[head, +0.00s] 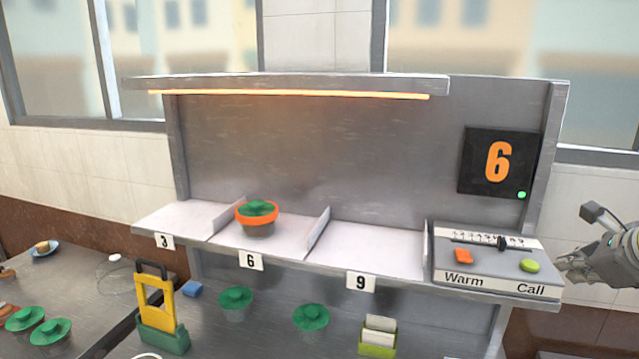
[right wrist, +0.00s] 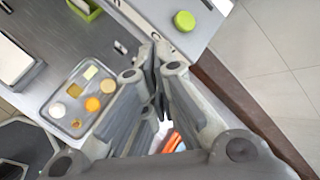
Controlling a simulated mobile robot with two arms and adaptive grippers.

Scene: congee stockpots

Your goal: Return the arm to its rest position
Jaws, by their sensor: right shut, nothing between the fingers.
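My right gripper (head: 572,264) is at the right edge of the head view, just right of the control panel (head: 480,287) and close to its Call end. In the right wrist view its fingers (right wrist: 157,62) are shut together with nothing between them. The green Call button (head: 529,265) is a little left of the fingertips; it also shows in the right wrist view (right wrist: 184,20), apart from them. My left gripper is in neither view.
A bowl with an orange rim and green lid (head: 257,215) stands in shelf bay 6. Bays 3 and 9 are empty. The display (head: 498,162) reads 6.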

